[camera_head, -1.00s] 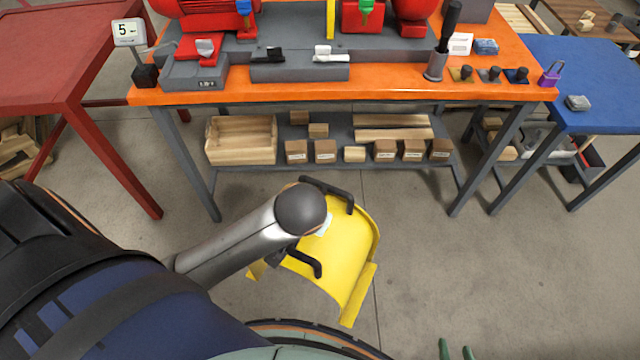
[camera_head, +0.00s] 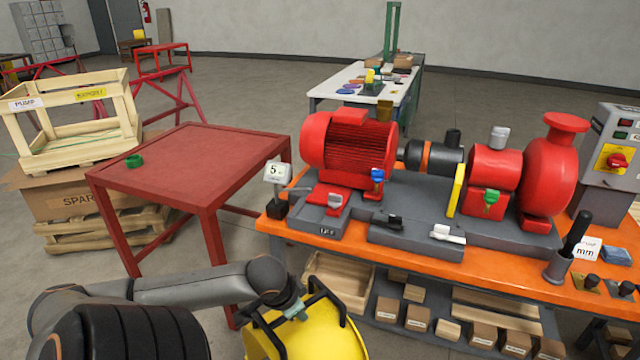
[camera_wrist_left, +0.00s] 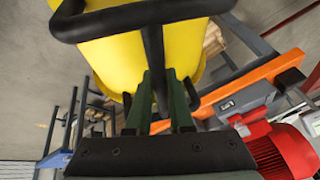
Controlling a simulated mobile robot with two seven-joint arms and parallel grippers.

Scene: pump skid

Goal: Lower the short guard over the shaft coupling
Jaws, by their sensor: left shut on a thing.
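The short guard (camera_head: 318,335) is a yellow curved cover with two black bar handles. It shows at the bottom of the head view, cut off by the frame edge, and fills the top of the left wrist view (camera_wrist_left: 125,60). My left gripper (camera_head: 297,308) is shut on one handle; in the wrist view its green fingers (camera_wrist_left: 158,105) close around the black bar. The guard hangs in front of the bench, apart from it. The shaft coupling (camera_head: 426,158), dark with an orange band, sits uncovered between red motor and red pump. My right gripper is out of view.
The orange bench (camera_head: 405,258) carries the red motor (camera_head: 348,150), the pump (camera_head: 545,170) and an upright yellow plate (camera_head: 456,190) beside the coupling. Small clamps and tools lie along its front. A red table (camera_head: 180,165) stands left, mostly clear.

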